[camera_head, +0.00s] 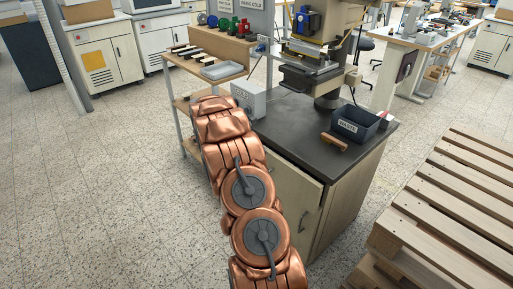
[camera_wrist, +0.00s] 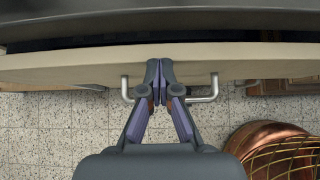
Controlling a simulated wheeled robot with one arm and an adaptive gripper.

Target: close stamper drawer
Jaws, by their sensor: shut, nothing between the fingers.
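In the wrist view, the pale drawer front (camera_wrist: 70,66) runs across the picture under the dark counter edge (camera_wrist: 90,22). A dark gap shows between the front and the counter, so the drawer stands partly open. Its silver handle (camera_wrist: 213,90) shows as two bent ends. My gripper (camera_wrist: 161,70) is shut and empty, its fingertips between the handle ends at the drawer front; I cannot tell if they touch. In the head view, my copper arm hides my gripper and most of the drawer. The stamper (camera_head: 305,58) stands on the dark-topped cabinet (camera_head: 347,208).
A waste bin (camera_head: 355,124) and a wooden-handled tool (camera_head: 334,142) lie on the counter. A white box (camera_head: 248,98) stands at its left end. A shelf cart (camera_head: 178,90) is behind my arm. Wooden pallets (camera_head: 450,205) are at right. Floor at left is clear.

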